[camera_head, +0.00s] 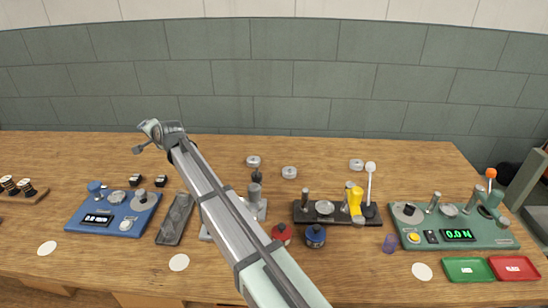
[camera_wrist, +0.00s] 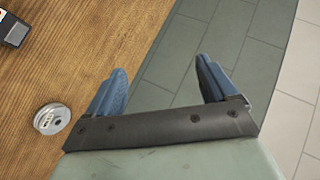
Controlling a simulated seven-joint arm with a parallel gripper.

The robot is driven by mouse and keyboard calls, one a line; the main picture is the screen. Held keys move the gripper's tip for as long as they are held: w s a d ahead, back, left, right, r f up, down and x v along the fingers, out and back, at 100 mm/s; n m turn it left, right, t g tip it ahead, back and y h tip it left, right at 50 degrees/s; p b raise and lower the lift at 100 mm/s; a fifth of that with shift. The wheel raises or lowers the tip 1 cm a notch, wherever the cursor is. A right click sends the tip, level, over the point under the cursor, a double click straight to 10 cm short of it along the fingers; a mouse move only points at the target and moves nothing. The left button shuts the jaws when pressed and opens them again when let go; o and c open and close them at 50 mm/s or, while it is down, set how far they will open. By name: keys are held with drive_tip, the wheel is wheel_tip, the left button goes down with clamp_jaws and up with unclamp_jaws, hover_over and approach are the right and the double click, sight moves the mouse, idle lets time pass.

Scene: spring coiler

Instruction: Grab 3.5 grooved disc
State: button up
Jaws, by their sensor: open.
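Three small silvery grooved discs stand at the back of the wooden table in the head view: one left (camera_head: 253,161), one middle (camera_head: 289,172) and one right (camera_head: 356,164). Their markings are too small to read there. In the wrist view one silvery disc (camera_wrist: 52,118) lies on the wood to the left of my gripper, with a small label I cannot read surely. My gripper (camera_wrist: 160,68) is open and empty, its blue fingers apart and clear of the disc, near the table's edge. In the head view my gripper's end is high at the left.
A blue scale device (camera_head: 97,218), grey tray (camera_head: 176,218), black fixture (camera_head: 337,213), green force tester (camera_head: 459,234), red bottle (camera_head: 282,234) and blue bottle (camera_head: 316,236) stand along the table. Green (camera_head: 467,269) and red (camera_head: 514,268) trays lie front right. A dark block (camera_wrist: 14,30) shows in the wrist view.

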drive_tip(key=w+d+f+m+g+h, duration=0.1)
drive_tip(key=w+d+m+h, duration=0.1)
drive_tip(key=w+d, duration=0.5)
drive_tip(key=w+d+f+m+h, duration=0.1)
drive_tip(key=w+d, duration=0.2)
drive_tip(key=d, duration=0.8)
drive_tip(key=m+g+h, duration=0.5)
drive_tip(key=m+g, duration=0.3)
drive_tip(key=m, duration=0.2)
approach(357, 162)
drive_tip(key=f, duration=0.3)
drive_tip(key=shift+a+f, duration=0.15)
drive_tip(key=shift+a, duration=0.25)
drive_tip(key=shift+a+f, duration=0.1)
drive_tip(key=shift+f, duration=2.5)
drive_tip(key=c, duration=1.4)
drive_tip(key=shift+r, duration=0.1)
